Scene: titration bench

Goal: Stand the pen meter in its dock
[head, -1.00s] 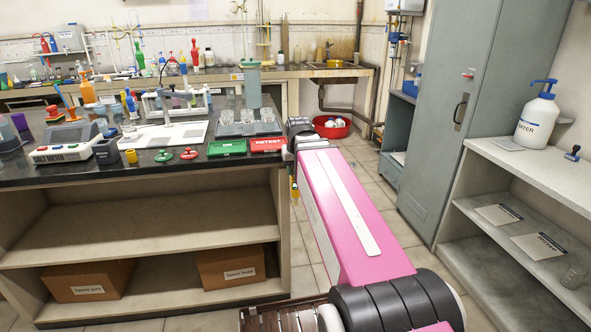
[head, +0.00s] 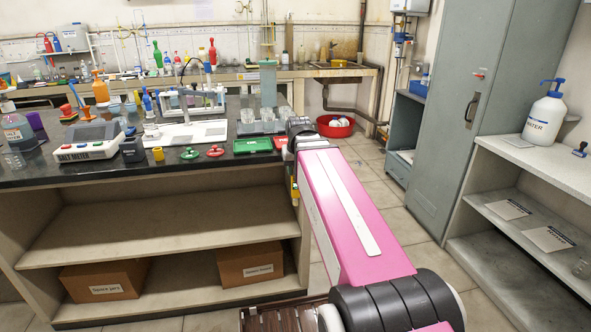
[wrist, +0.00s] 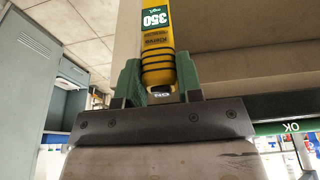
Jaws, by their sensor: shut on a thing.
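The pen meter is yellow with dark bands and a green-and-white "350" label (wrist: 155,42). In the wrist view my gripper (wrist: 160,85) has its green fingers shut on it, one on each side of the banded end. In the head view my gripper is mostly hidden behind my pink arm, beside the bench's right end; a bit of yellow (head: 294,187) shows there. A small dark block (head: 132,149) stands near the bench's front edge, right of the grey meter box; it may be the dock, but I cannot tell for sure.
The black bench top (head: 60,178) holds the grey meter box (head: 90,146), a small yellow cup (head: 158,154), green and red discs, a green tray (head: 252,146) and several glass beakers. Open shelves are below.

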